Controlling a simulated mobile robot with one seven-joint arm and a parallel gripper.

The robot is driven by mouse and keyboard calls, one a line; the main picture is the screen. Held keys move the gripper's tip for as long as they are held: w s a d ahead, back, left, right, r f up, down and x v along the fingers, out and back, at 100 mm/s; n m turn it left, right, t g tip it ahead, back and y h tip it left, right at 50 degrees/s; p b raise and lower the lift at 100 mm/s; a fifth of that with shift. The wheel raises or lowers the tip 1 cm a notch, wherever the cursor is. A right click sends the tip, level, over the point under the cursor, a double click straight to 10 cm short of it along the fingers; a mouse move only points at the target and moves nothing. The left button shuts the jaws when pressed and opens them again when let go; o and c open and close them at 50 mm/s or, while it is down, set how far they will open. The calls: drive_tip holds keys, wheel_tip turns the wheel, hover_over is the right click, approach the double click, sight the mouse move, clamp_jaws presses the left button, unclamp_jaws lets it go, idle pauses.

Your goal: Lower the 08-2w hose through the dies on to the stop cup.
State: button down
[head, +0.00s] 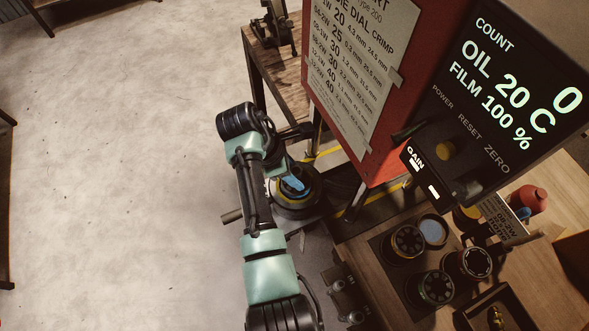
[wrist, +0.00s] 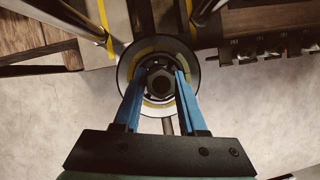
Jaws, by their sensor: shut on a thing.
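My gripper (head: 292,184) is over the round crimper head (head: 312,202) in the head view, and its blue fingers point down into it. In the wrist view my gripper (wrist: 160,80) is shut on the dark hexagonal end of the hose (wrist: 160,84). That end sits near the middle of the crimper head (wrist: 126,72), inside a ring with yellow marking. Dark dies (wrist: 150,64) show in part around it. The hose below its top end is hidden, and so is the stop cup. I cannot tell how deep the hose sits.
A red panel with a crimp chart (head: 360,70) and a lit display (head: 510,90) stand close to the right of the arm. Spare die sets (head: 407,241) and a red bottle (head: 530,200) stand on the bench at right. Open floor (head: 110,170) lies left.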

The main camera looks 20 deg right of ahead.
drive_tip(key=shift+s+a+f, duration=0.1)
drive_tip(key=shift+s+f, duration=0.2)
drive_tip(key=shift+f, duration=0.45)
drive_tip(key=shift+c, duration=1.9)
unclamp_jaws()
drive_tip(key=shift+f, duration=0.1)
drive_tip(key=p+v, duration=0.1)
drive_tip(key=v, duration=1.3)
drive_tip(key=shift+w+d+r+p, duration=0.25)
drive_tip(key=shift+w+r+p, duration=0.05)
drive_tip(key=shift+w+r, duration=0.15)
